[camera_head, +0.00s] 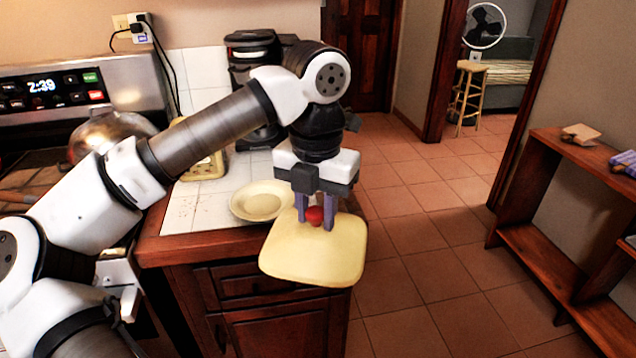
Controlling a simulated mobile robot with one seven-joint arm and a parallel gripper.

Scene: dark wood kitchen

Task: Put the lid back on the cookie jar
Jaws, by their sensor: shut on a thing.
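The lid (315,262) is a pale yellow rounded square with a red knob (315,216) on top. My gripper (315,222) is shut on the red knob, with one finger on each side. The lid hangs roughly level around the counter's front right corner, with no jar visible under it. A yellow container (214,165), likely the cookie jar, stands on the tiled counter behind my arm. My arm hides much of it, so I cannot see its opening clearly.
A pale yellow plate (262,201) with crumbs near it lies on the counter (185,215), just behind the lid. A black coffee maker (250,60) stands at the back. A metal pot (108,130) sits on the stove at left. Open tiled floor (420,250) lies to the right, before a wooden shelf (560,250).

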